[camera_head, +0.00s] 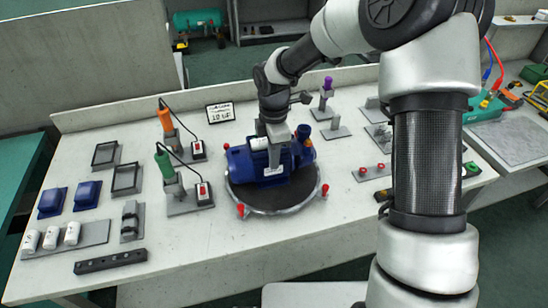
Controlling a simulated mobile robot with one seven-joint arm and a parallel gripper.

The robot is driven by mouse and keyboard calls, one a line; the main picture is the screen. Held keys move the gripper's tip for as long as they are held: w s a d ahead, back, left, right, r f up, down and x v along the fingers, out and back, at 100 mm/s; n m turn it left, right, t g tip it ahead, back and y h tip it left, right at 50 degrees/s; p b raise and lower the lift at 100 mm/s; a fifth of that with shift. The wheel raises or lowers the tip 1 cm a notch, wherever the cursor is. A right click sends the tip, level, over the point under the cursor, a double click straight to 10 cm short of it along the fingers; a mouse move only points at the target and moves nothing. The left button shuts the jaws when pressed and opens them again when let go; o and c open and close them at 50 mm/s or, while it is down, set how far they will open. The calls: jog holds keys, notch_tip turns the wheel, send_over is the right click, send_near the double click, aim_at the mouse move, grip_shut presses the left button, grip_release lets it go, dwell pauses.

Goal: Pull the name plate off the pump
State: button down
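The blue pump (240,163) sits on a dark round turntable (262,205) in the middle of the bench. A small white patch (273,171) low on the pump's near side looks like the name plate, but it is too small to be sure. A white cylinder (259,143) lies on top of the pump. My gripper (276,161) points down at the pump's near side, with its tips just above the white patch. Its fingers are too small and partly merged with the pump, so I cannot see whether they are apart or touch the plate.
Orange-handled (165,117) and green-handled (164,163) tools stand in holders left of the turntable. White cylinders (72,233), blue covers (87,195) and dark frames (126,179) lie further left. A small sign (220,112) stands behind.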

jog(key=shift+w+r, duration=0.1)
jog(key=shift+r, duration=0.1)
jog(key=shift+r+p, duration=1.85)
jog(key=shift+r, duration=0.25)
